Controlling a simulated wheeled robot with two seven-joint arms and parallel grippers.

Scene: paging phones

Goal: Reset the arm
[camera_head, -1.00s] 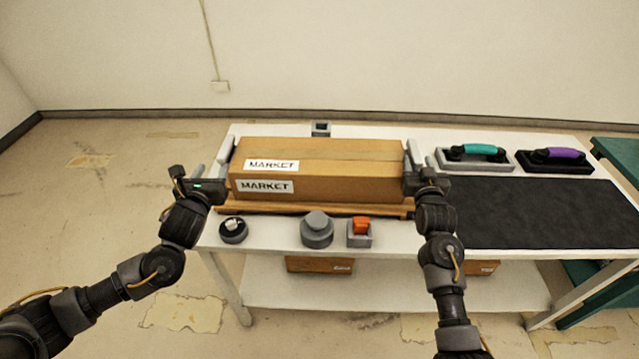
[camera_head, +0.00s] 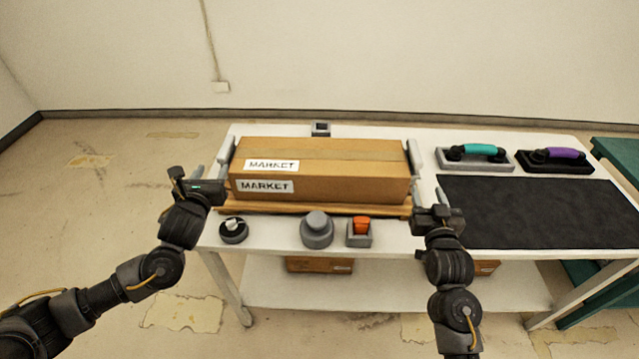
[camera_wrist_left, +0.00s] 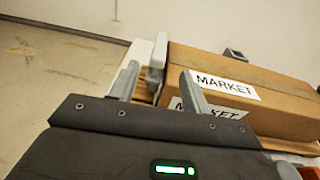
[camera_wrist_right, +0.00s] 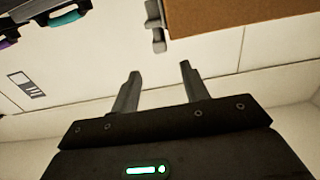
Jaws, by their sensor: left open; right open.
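A long brown cardboard box (camera_head: 340,180) with MARKET labels lies on the table between two grey side clamps; it also shows in the left wrist view (camera_wrist_left: 275,108). My left gripper (camera_head: 212,174) is open at the box's left end; in the left wrist view its fingers (camera_wrist_left: 158,78) straddle the area by the left clamp, and one finger overlaps the box's corner in the picture. Contact cannot be told. My right gripper (camera_head: 430,204) is open just off the box's front right corner. In the right wrist view its fingers (camera_wrist_right: 160,76) are apart with nothing between them.
A black dial (camera_head: 233,230), a grey round button (camera_head: 317,231) and an orange switch (camera_head: 361,228) sit along the white table's front edge. A black mat (camera_head: 540,212) lies to the right, with teal-handled (camera_head: 473,153) and purple-handled (camera_head: 560,156) tools behind it.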

